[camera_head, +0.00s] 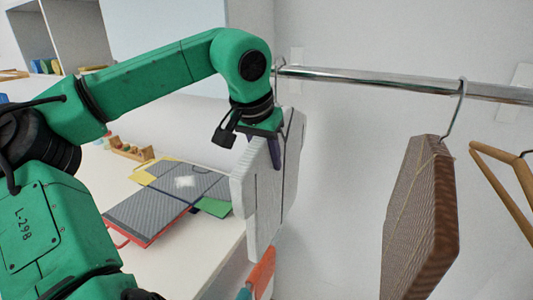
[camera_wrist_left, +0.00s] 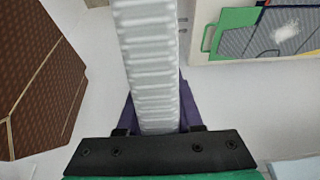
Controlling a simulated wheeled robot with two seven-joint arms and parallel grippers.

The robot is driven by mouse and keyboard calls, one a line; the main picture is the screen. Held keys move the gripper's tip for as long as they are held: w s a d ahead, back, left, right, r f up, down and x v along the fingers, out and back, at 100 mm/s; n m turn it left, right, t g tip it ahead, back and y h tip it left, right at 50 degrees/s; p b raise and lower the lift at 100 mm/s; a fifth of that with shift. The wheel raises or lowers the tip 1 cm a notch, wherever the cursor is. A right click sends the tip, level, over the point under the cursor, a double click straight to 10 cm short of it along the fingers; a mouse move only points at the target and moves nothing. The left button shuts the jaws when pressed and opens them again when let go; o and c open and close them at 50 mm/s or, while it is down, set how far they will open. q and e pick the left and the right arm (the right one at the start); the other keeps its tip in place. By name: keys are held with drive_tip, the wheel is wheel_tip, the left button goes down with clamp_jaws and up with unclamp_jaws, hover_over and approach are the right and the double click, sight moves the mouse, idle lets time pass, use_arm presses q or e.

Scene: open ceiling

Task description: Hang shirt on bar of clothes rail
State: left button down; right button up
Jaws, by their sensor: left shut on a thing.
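A white-grey ribbed shirt (camera_head: 262,195), flat and stiff-looking, hangs below my left gripper (camera_head: 272,148) in the head view. That gripper is shut on the shirt, with purple fingers on either side of it. In the left wrist view the white shirt (camera_wrist_left: 150,60) runs up between the fingers. A metal hanger hook (camera_head: 281,66) shows above the shirt at the left end of the chrome bar (camera_head: 390,82); I cannot tell whether it rests on the bar. My right gripper is not in view.
A brown patterned garment (camera_head: 420,215) hangs from the bar to the right, with a wooden hanger (camera_head: 500,185) beyond it. A white table (camera_head: 185,255) on the left carries a grey folder-like board (camera_head: 150,212) and small toys. The bar between the shirt and brown garment is clear.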

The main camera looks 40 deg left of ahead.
use_arm(q)
drive_tip(key=shift+f, duration=0.3)
drive_tip(key=shift+c, duration=2.4)
unclamp_jaws()
drive_tip(key=v, duration=1.4)
drive_tip(key=shift+s+d+r, duration=0.1)
drive_tip(key=shift+s+r, duration=0.05)
drive_tip(key=shift+r, duration=0.2)
